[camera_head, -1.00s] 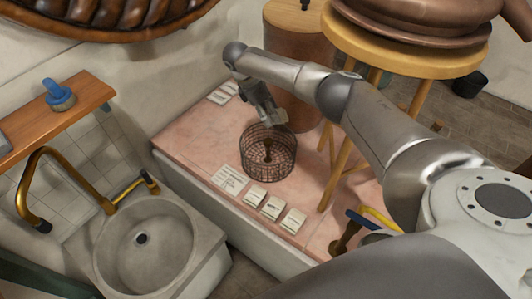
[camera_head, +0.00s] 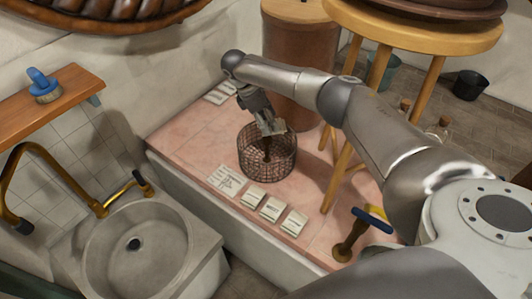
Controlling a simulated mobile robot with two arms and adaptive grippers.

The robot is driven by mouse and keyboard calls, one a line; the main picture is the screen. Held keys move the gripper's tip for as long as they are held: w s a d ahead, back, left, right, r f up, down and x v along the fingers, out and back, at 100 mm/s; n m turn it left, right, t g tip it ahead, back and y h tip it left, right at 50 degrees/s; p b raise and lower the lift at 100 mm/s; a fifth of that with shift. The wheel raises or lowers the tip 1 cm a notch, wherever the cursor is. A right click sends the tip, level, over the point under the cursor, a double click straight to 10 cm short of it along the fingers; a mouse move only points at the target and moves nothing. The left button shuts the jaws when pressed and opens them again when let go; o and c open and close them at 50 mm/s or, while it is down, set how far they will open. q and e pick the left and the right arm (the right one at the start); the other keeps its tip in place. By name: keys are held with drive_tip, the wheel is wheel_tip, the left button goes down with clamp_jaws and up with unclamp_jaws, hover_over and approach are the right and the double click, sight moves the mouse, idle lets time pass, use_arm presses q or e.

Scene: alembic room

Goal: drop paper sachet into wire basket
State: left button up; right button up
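The wire basket (camera_head: 267,165) is a round, dark mesh basket standing on the pink tiled ledge. My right gripper (camera_head: 272,127) comes in from the right and points down over the basket's far rim. A small pale paper sachet (camera_head: 280,127) shows at its fingertips, and the gripper looks shut on it. Three more pale sachets lie in a row in front of the basket: a left one (camera_head: 253,197), a middle one (camera_head: 271,209) and a right one (camera_head: 294,222). A brown upright shape shows inside the basket, partly hidden by the mesh. My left gripper is not in view.
A printed card (camera_head: 226,180) lies left of the sachets, and pale packets (camera_head: 220,93) lie at the back. A brown drum (camera_head: 298,60) stands behind the basket. A wooden stool (camera_head: 345,170) is to the right, a stone sink (camera_head: 135,245) to the left.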

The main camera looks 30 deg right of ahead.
drive_tip(key=o, duration=0.3)
drive_tip(key=shift+o, duration=0.2)
drive_tip(key=v, duration=1.2)
drive_tip(key=shift+w+f, duration=0.1)
